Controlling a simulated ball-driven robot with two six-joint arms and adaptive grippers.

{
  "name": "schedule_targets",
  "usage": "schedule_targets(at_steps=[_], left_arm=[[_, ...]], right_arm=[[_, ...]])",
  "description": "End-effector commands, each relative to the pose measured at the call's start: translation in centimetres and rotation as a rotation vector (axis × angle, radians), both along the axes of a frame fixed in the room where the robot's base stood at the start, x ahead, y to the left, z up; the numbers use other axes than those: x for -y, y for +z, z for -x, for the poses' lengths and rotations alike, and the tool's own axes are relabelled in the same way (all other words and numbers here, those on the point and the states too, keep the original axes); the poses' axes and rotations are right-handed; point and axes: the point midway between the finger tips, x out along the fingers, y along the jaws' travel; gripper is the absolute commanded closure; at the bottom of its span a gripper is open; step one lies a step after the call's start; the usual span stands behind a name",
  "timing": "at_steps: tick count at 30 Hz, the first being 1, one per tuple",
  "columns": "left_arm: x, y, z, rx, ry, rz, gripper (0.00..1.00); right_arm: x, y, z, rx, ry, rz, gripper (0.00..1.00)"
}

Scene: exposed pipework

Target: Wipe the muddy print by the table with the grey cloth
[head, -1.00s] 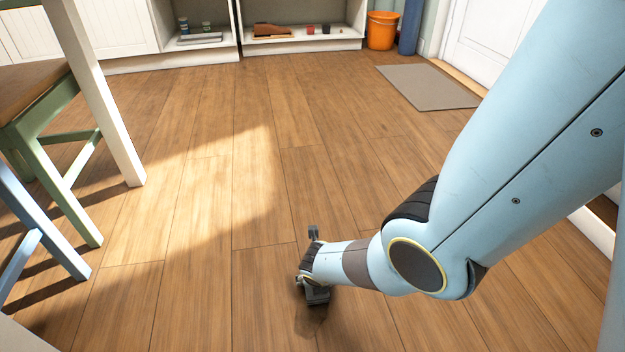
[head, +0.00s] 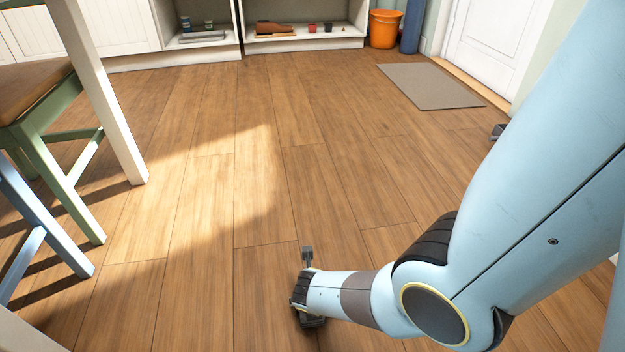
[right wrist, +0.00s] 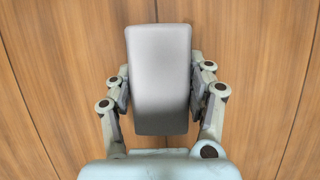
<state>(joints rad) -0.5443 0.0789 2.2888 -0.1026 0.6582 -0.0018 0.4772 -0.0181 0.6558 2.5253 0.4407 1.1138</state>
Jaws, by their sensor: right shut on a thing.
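My right gripper (head: 307,303) is low over the wooden floor at the bottom centre of the head view. In the right wrist view the grey cloth (right wrist: 160,80) shows as a smooth, rounded grey pad between the two fingers, which are shut on it. In the head view a small dark grey part shows under the gripper; I cannot tell cloth from finger there. I cannot make out the muddy print now; the gripper and forearm cover part of the floor there. The white table leg (head: 105,95) stands at the left. My left gripper is not in view.
A green stool (head: 50,165) and a blue stool leg (head: 40,225) stand at the left by the table. A grey mat (head: 428,85), an orange bucket (head: 384,29) and open low shelves (head: 300,42) are at the back. The middle floor is clear.

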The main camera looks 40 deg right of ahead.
Motion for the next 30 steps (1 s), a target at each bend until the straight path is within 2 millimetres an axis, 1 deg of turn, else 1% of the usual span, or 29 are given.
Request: schedule_targets(at_steps=[5,13,20,30], left_arm=[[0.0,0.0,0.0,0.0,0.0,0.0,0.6],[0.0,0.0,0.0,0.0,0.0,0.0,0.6],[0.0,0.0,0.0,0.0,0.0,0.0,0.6],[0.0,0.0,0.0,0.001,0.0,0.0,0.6]], right_arm=[[-0.6,-0.2,0.6,-0.005,-0.001,-0.003,0.97],[-2.7,-0.3,2.1,-0.008,-0.002,-0.005,0.97],[-3.4,-0.3,2.6,-0.009,-0.003,-0.006,0.97],[-5.6,-0.2,4.1,-0.01,-0.005,-0.006,0.97]])
